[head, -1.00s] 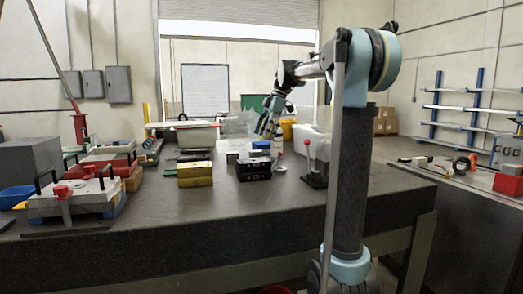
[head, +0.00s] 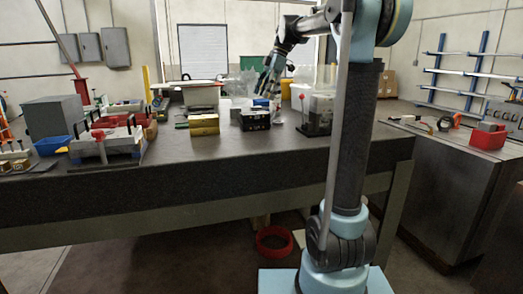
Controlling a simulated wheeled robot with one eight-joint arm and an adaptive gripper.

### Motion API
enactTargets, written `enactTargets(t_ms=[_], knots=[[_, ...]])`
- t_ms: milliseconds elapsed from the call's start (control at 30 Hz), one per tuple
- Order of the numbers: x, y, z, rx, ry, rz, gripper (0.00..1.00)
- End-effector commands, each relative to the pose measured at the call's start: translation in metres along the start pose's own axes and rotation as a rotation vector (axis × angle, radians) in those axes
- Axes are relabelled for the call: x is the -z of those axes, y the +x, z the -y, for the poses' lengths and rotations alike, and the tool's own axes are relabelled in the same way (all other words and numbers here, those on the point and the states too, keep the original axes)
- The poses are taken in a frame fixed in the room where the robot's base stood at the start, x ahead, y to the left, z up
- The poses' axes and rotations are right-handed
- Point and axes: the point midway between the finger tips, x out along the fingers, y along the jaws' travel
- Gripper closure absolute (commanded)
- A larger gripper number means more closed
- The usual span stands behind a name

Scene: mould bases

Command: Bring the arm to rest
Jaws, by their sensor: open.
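My arm rises from its light blue base at the right of centre and reaches over the dark bench (head: 220,160). My gripper (head: 266,92) hangs fingers down above the back middle of the bench. It is open, and I see nothing held in it. I cannot tell whether the fingertips touch anything behind that box. A yellow block (head: 204,124) lies to the left of the black box.
Mould bases with red parts (head: 107,143) and a grey box (head: 55,117) fill the left bench. A clear-sided device (head: 320,113) stands close by my column. A red ring (head: 274,241) lies on the floor under the bench. The bench's front strip is clear.

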Motion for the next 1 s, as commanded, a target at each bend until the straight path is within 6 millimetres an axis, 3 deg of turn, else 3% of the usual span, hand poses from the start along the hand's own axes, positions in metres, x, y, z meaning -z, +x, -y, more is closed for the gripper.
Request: enactTargets(t_ms=[567,1000], knots=[[-0.04,0.024,0.073,-0.061,0.342,0.068,0.19],[-0.087,0.099,0.192,-0.196,0.885,0.148,0.19]])
